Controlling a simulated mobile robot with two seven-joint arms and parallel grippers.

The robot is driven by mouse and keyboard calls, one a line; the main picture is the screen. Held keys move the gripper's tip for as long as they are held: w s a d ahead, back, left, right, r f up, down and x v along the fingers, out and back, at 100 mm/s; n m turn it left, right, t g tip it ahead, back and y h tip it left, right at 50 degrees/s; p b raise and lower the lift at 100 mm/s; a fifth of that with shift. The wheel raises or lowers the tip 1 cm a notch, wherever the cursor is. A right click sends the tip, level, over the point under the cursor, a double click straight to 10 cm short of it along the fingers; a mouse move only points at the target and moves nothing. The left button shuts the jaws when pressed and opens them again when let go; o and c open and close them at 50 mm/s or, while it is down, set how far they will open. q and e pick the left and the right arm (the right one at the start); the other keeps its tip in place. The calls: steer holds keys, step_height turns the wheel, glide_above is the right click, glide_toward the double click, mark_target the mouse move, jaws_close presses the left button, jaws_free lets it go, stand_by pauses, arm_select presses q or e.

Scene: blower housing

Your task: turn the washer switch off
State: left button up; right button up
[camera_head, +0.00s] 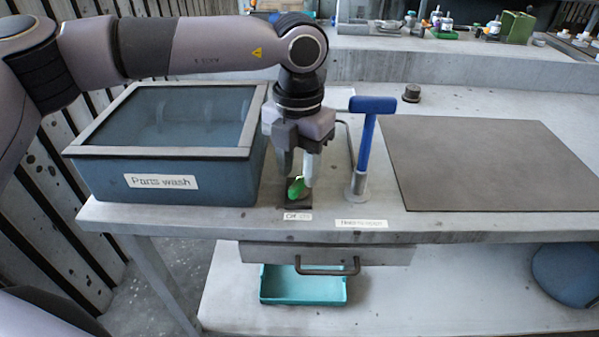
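My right gripper is not in view.
A blue T-shaped handle (367,140) stands upright close right of the gripper. A dark mat (478,165) covers the table's right side. A small dark knob (411,93) sits behind. Below are a drawer (325,254) and a teal tray (302,288).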

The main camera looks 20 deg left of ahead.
mark_target(299, 187)
arm_select(q)
steer(key=shift+f, duration=1.25)
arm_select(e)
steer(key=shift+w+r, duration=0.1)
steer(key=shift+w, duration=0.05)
arm_select(q)
jaws_close()
